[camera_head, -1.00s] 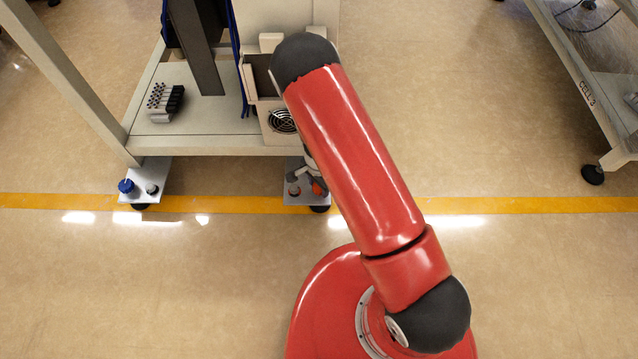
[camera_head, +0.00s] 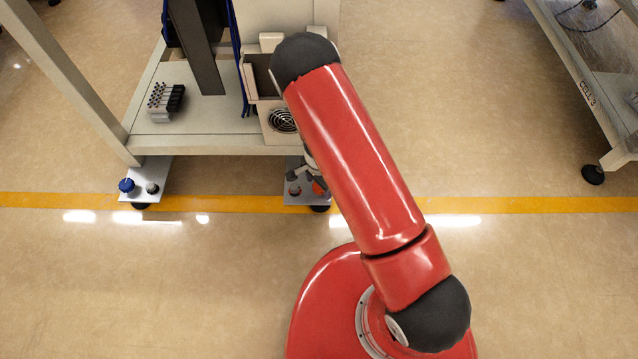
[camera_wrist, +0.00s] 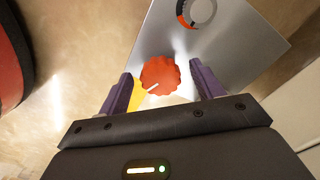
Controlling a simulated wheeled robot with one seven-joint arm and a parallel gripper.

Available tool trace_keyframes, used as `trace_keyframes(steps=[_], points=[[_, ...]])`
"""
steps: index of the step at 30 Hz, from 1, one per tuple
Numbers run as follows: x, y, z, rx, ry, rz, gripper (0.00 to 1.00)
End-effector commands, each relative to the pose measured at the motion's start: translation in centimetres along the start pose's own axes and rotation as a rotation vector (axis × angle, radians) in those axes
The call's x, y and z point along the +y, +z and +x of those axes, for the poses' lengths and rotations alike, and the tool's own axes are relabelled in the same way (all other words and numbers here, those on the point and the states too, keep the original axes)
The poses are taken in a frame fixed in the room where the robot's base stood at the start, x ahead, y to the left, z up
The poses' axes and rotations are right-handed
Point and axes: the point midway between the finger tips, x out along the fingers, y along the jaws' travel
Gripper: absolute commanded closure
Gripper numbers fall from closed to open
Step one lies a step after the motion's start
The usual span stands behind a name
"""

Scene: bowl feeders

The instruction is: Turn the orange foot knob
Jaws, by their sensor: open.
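The orange foot knob (camera_wrist: 160,76) is a scalloped round knob with a white pointer line, on a grey metal foot plate (camera_wrist: 150,35). In the wrist view my gripper (camera_wrist: 163,84) is open, with one purple finger on each side of the knob and a gap visible at both sides. In the head view the knob (camera_head: 319,187) shows partly at the right of the foot plate (camera_head: 300,198), beside my red arm. My gripper is mostly hidden there behind the arm.
A round dial with a dark and orange ring (camera_wrist: 196,12) sits on the same plate. A second foot plate at the left carries a blue knob (camera_head: 127,185). The machine frame's lower shelf (camera_head: 200,140) stands just behind. The floor in front is open.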

Motion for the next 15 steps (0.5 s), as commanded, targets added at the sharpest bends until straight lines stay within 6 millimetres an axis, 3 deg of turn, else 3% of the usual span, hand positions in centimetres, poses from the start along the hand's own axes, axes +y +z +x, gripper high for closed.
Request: trace_keyframes(steps=[4,15], points=[[-0.1,0.0,-1.2,0.000,-0.002,0.000,0.34],[-0.1,0.0,-7.0,0.001,-0.002,0.000,0.34]])
